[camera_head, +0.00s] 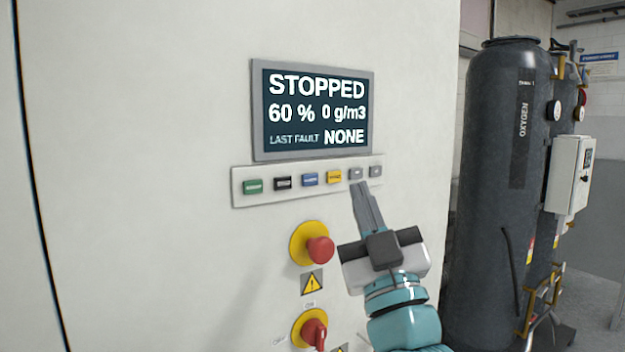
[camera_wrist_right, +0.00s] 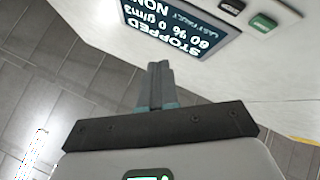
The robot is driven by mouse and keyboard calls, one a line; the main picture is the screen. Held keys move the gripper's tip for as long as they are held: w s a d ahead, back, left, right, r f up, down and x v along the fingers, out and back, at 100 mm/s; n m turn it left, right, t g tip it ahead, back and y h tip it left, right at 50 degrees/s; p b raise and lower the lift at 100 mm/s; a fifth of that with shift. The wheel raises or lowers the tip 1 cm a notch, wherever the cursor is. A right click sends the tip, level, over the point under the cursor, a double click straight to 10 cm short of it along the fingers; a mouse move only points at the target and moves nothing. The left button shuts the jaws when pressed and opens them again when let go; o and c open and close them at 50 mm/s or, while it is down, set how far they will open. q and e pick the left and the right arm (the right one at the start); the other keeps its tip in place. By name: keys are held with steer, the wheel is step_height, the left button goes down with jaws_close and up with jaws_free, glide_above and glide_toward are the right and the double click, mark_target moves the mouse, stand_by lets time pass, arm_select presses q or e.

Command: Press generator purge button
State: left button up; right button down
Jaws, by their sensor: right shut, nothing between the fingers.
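A light strip (camera_head: 236,190) below the display carries a row of buttons: green (camera_head: 252,186), black (camera_head: 282,183), blue (camera_head: 310,179), yellow (camera_head: 333,176) and two grey ones at the right end. Their labels are too small to read, so I cannot tell which is purge. My right gripper (camera_head: 360,187) is shut and empty, its fingertips just below the left grey button (camera_head: 355,173). I cannot tell whether they touch the panel. In the right wrist view the shut fingers (camera_wrist_right: 158,72) point toward the cabinet, with the green button (camera_wrist_right: 262,23) at upper right. My left gripper is not in view.
The display (camera_head: 315,112) reads STOPPED, 60 %, 0 g/m3, LAST FAULT NONE. A red knob (camera_head: 320,249) on yellow and a red rotary switch (camera_head: 314,333) protrude left of my right gripper. A dark oxygen tank (camera_head: 500,180) stands at the right.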

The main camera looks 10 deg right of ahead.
mark_target(310, 179)
steer(key=w+a+p, duration=0.1)
steer(key=w, duration=0.1)
steer(key=w+a+p, duration=0.1)
steer(key=w, duration=0.2)
steer(key=w+p, duration=0.2)
steer(key=w, duration=0.1)
steer(key=shift+w+a, duration=0.15)
steer(key=shift+a, duration=0.25)
steer(key=shift+w, duration=0.1)
steer(key=shift+f, duration=0.1)
stand_by(1.5)
steer(key=shift+w+a+b, duration=0.1)
steer(key=shift+w+b, duration=0.15)
steer(key=shift+b, duration=0.1)
steer(key=shift+w, duration=0.1)
